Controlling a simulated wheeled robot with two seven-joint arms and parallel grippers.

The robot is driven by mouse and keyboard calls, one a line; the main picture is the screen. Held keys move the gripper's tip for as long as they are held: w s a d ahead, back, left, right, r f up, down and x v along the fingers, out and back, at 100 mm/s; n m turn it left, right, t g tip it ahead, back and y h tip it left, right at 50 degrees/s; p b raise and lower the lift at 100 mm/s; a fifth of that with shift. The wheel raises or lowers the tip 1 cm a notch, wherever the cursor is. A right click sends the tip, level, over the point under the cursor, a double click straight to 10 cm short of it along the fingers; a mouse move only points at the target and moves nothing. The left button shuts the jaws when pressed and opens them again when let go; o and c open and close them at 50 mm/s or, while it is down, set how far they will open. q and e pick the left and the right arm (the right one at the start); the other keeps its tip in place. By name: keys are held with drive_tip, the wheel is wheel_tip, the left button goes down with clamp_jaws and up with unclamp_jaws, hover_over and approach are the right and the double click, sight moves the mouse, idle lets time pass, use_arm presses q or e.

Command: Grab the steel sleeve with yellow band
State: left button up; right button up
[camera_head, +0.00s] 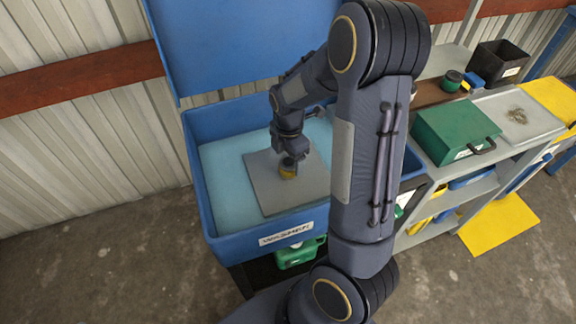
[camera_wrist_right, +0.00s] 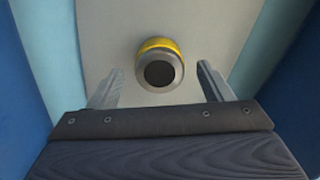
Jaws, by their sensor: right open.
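The steel sleeve with yellow band (camera_head: 288,170) stands on a grey mat (camera_head: 262,185) inside the blue washer bin. In the right wrist view the sleeve (camera_wrist_right: 160,66) shows its dark round opening, with the yellow band along its far side. My right gripper (camera_head: 289,158) is over the sleeve in the head view. In the wrist view its two fingers (camera_wrist_right: 157,80) are open, one on each side of the sleeve, with a gap to both. I cannot tell the exact height between fingertips and sleeve. My left gripper is not in view.
The blue bin's front wall (camera_head: 262,243) and raised lid (camera_head: 235,40) surround the work spot. A green case (camera_head: 455,130), a grey tray (camera_head: 520,115) and a black bin (camera_head: 497,62) are on the bench to the right. My right arm hides part of the bin's right side.

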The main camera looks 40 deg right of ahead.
wheel_tip(320, 180, down, 2)
drive_tip(key=shift+f, duration=0.2)
drive_tip(key=c, duration=1.3)
drive_tip(key=shift+r, duration=0.15)
